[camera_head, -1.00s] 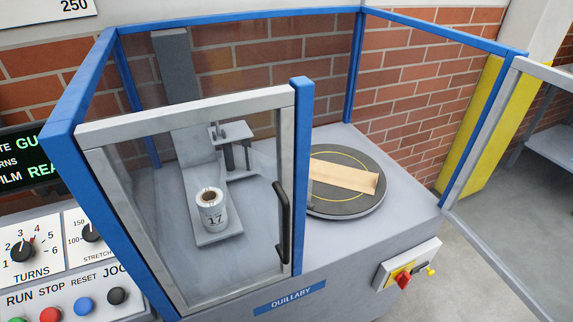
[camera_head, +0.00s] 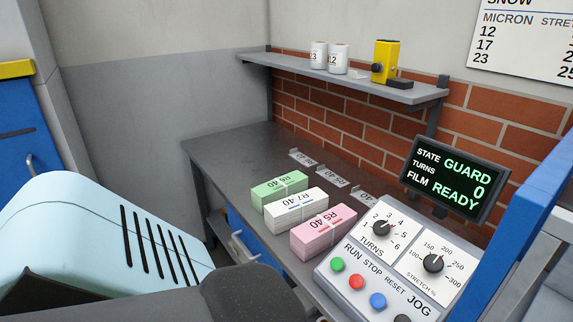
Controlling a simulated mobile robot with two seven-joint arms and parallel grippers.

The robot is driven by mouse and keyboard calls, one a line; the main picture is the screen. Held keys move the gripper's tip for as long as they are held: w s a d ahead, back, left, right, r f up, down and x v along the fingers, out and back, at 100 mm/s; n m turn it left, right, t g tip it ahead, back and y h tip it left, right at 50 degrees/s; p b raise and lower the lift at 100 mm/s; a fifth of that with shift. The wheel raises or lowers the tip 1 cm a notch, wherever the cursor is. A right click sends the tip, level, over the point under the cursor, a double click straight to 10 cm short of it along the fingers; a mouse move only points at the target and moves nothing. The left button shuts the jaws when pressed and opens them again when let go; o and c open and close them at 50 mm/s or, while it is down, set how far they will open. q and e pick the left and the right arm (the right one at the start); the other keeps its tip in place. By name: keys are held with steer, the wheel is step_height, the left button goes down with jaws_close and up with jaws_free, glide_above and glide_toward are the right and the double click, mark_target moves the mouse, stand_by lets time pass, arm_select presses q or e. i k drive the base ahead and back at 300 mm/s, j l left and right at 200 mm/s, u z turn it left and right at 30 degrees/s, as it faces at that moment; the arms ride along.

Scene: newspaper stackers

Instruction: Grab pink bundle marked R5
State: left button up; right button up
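The pink bundle (camera_head: 323,232) marked "R5 40" lies on the dark grey bench (camera_head: 222,150), at the right end of a row of three bundles. A white bundle (camera_head: 295,209) marked "R7 40" is beside it on the left, and a green bundle (camera_head: 279,188) marked "R6 40" is beyond that. The control panel stands close to the pink bundle's right. Neither of my grippers shows in this view.
The control panel (camera_head: 400,258) has knobs and coloured buttons, with a display (camera_head: 452,183) above. Several small labels lie behind the bundles. A wall shelf (camera_head: 350,78) holds white rolls and a yellow device (camera_head: 386,60). The bench's far left is clear.

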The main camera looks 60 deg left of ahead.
mark_target(310, 238)
steer(key=l+u, duration=0.1)
steer(key=u, duration=0.7)
steer(key=l+u, duration=0.15)
steer(key=u, duration=0.65)
steer(key=j+z, duration=0.1)
steer(key=z, duration=0.3)
steer(key=i+j+z, duration=0.1)
steer(key=z, duration=0.3)
steer(key=j+z, duration=0.1)
steer(key=z, duration=0.35)
steer(key=j+z, duration=0.3)
steer(key=j, duration=0.15)
steer(key=j+z, duration=0.3)
steer(key=j, duration=0.15)
steer(key=k+j, duration=0.1)
steer(key=j, duration=0.3)
steer(key=j+z, duration=0.1)
steer(key=j, duration=0.35)
steer(key=k+j, duration=0.15)
steer(key=j, duration=0.25)
steer(key=k+j, duration=0.1)
steer(key=j, duration=0.3)
steer(key=i+z, duration=0.05)
